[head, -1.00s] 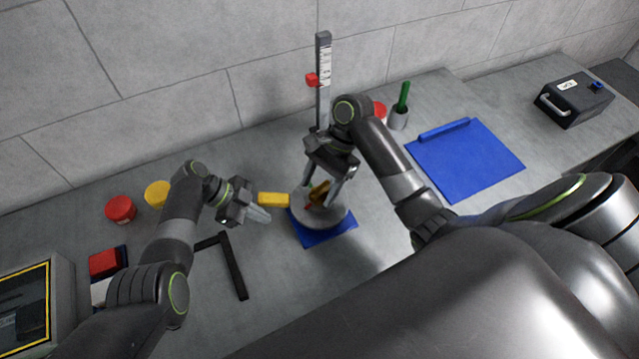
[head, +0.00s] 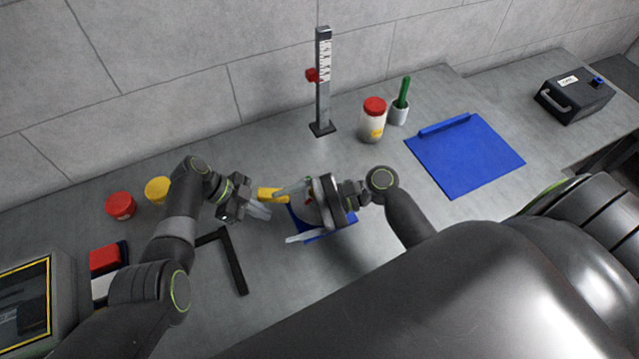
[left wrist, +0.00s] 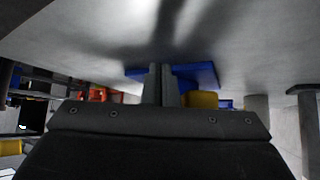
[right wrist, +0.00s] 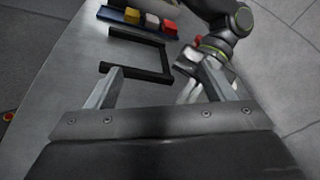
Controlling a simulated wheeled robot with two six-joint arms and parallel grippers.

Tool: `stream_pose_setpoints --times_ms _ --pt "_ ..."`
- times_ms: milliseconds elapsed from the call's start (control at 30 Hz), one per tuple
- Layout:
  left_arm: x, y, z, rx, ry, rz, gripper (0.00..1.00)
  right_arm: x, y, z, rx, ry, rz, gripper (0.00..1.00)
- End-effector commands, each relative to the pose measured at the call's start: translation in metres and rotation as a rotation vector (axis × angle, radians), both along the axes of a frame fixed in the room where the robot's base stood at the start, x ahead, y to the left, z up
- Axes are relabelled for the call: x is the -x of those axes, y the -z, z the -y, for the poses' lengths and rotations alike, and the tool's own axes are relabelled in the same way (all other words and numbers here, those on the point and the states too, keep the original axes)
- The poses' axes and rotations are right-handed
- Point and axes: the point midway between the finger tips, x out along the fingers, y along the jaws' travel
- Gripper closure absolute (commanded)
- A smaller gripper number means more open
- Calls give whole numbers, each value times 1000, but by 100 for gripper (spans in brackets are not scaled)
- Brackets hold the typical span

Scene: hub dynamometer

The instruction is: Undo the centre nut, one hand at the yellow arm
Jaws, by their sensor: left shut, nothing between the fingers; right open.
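The round grey hub (head: 299,212) sits on a blue mat (head: 345,219), partly covered by my right gripper. The yellow arm (head: 270,195) sticks out from its left side. My left gripper (head: 265,211) is shut and empty, close beside the yellow arm. In the left wrist view its fingers (left wrist: 160,84) are together, with a yellow piece (left wrist: 203,99) just right of them. My right gripper (head: 292,214) lies over the hub, pointing left with its fingers spread wide. In the right wrist view its fingers (right wrist: 158,80) have nothing between them. The centre nut is hidden.
A black angled bar (head: 234,265) lies front left. Red (head: 120,206) and yellow (head: 157,190) round pieces stand left. A blue board (head: 465,160) lies right.

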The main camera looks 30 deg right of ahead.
Motion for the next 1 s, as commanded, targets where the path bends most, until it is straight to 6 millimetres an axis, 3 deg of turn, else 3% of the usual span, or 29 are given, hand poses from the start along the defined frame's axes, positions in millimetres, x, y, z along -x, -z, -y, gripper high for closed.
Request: stream_pose_setpoints --times_ms 133,267,600,800,1000 --pt "0 0 0 0 0 0 100 11 -7 12 -202 224 4 24" --pt "0 0 0 0 0 0 100 18 -7 36 -336 454 -18 24" --pt "0 0 0 0 0 0 100 51 25 109 -479 968 -166 24" --pt "0 0 0 0 0 0 100 58 35 123 -488 1067 -209 24" --pt "0 0 0 0 0 0 100 32 35 117 -490 1070 -207 24"
